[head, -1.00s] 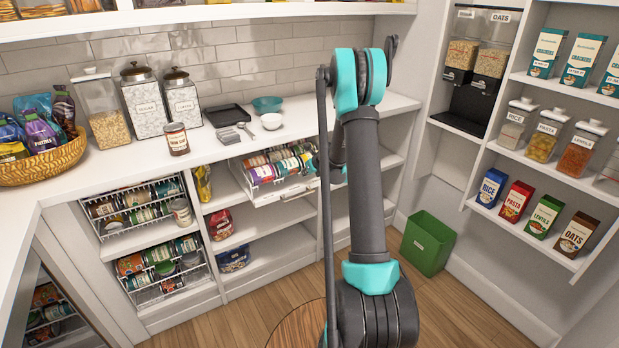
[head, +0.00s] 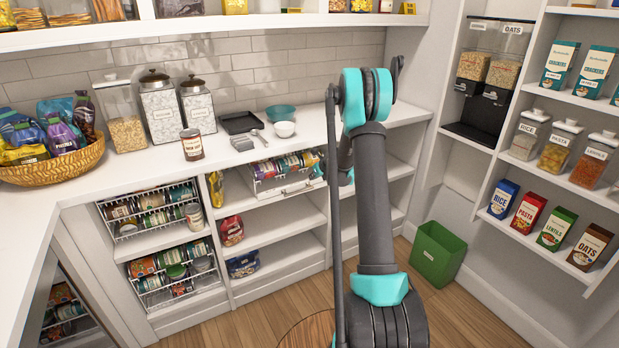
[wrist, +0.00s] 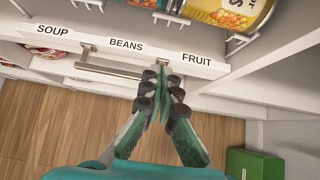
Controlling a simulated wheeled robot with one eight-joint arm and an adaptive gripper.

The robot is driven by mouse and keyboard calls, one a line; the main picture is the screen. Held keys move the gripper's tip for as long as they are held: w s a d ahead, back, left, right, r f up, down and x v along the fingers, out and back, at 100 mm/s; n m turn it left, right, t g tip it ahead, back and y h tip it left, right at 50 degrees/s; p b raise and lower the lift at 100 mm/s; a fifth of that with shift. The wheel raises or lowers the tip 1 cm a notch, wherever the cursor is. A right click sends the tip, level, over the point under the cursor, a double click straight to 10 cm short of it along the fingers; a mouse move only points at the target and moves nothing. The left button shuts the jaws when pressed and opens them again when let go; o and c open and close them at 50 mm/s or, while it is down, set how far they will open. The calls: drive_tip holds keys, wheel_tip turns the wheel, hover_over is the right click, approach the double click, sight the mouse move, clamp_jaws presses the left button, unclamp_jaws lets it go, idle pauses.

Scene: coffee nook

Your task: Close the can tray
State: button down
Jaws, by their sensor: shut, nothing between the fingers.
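The can tray (head: 287,189) is a white pull-out rack under the counter, holding several cans on their sides. It stands partly out from its bay. In the wrist view its white front (wrist: 108,42) reads SOUP, BEANS and FRUIT, with a bar handle (wrist: 110,71) below.
Two wire can baskets (head: 150,211) sit in the bay at left. The counter (head: 225,158) above holds jars, a dark tray and bowls. A green bin (head: 437,253) stands on the floor at right. Stocked shelves line the right wall.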

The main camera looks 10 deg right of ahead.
drive_tip(key=s+a+r+n+g, duration=0.1)
drive_tip(key=s+r+n, duration=0.35)
drive_tip(key=s, duration=0.45)
drive_tip(key=s+a+r+n, duration=0.1)
drive_tip(key=s+r+n, duration=0.2)
drive_tip(key=s+r, duration=0.45)
drive_tip(key=s+a+f+n+g+h, duration=0.1)
drive_tip(key=s+f+n, duration=0.1)
drive_tip(key=s+n, duration=1)
drive_tip(key=s+a+f+n+g+h, duration=0.1)
drive_tip(key=s+f+n+g, duration=0.1)
drive_tip(key=s+n, duration=1.1)
drive_tip(key=s+f, duration=0.1)
drive_tip(key=s, duration=1)
drive_tip(key=shift+s+a+h, duration=0.2)
drive_tip(key=shift+a+h, duration=0.15)
drive_tip(key=shift+h, duration=0.05)
